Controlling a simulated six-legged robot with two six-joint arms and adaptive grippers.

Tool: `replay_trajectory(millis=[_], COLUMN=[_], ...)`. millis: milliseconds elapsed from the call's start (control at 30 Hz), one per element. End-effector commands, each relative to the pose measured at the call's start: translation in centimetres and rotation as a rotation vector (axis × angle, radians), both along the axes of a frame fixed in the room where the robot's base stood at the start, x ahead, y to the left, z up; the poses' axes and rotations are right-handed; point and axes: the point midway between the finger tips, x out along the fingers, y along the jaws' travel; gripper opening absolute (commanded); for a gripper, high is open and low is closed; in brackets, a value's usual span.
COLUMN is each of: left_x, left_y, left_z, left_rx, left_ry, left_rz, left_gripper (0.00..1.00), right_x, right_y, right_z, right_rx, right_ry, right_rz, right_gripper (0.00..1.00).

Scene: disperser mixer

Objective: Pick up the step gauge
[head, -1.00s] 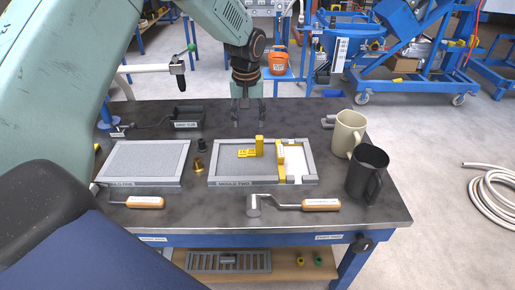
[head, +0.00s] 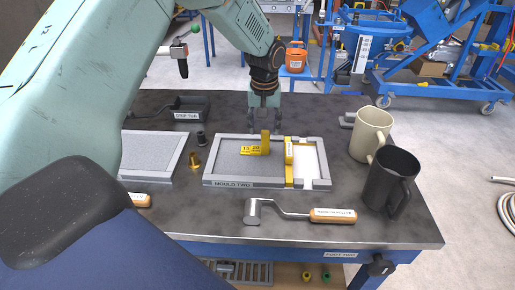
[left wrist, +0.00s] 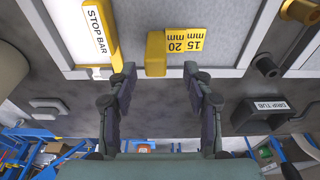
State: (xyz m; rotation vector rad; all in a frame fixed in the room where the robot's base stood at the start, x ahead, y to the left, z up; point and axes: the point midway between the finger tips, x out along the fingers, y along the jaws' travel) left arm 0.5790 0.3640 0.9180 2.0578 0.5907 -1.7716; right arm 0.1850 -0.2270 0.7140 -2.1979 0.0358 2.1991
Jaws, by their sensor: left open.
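The step gauge (head: 265,142) is a yellow stepped piece marked 15 and 20 mm. It stands in the grey frame labelled MOULD TWO (head: 226,184), left of a yellow stop bar (head: 289,163). In the left wrist view the gauge (left wrist: 156,54) is at the top middle, its tall block near the mould's rim. My left gripper (head: 265,126) is open and empty, pointing down just behind the gauge. In the left wrist view its fingers (left wrist: 160,84) are spread on either side of the tall block's line, apart from it. My right gripper is not in view.
A cream mug (head: 370,133) and a black mug (head: 391,180) stand at the right. A brass piece (head: 194,162) and a dark drip tub (head: 188,108) are to the left.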

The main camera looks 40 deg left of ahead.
Motion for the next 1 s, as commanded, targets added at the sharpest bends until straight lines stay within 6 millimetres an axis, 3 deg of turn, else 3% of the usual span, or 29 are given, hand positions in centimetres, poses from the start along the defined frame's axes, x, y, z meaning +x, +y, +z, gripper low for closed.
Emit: replay_trajectory(millis=[300, 600, 1000], left_x=[0.6, 0.9, 0.9], left_y=[-0.3, -0.4, -0.3], left_z=[-4.4, -4.7, -4.7], left_rx=[0.001, 0.001, 0.0], left_ry=[0.001, -0.001, 0.0], left_rz=[-0.001, -0.001, -0.001], left_gripper=[0.51, 0.51, 0.18], right_x=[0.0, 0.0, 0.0], right_y=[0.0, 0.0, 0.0], right_z=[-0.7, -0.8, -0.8], right_rx=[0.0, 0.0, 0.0], right_ry=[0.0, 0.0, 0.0], right_rz=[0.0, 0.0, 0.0], right_gripper=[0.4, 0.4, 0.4])
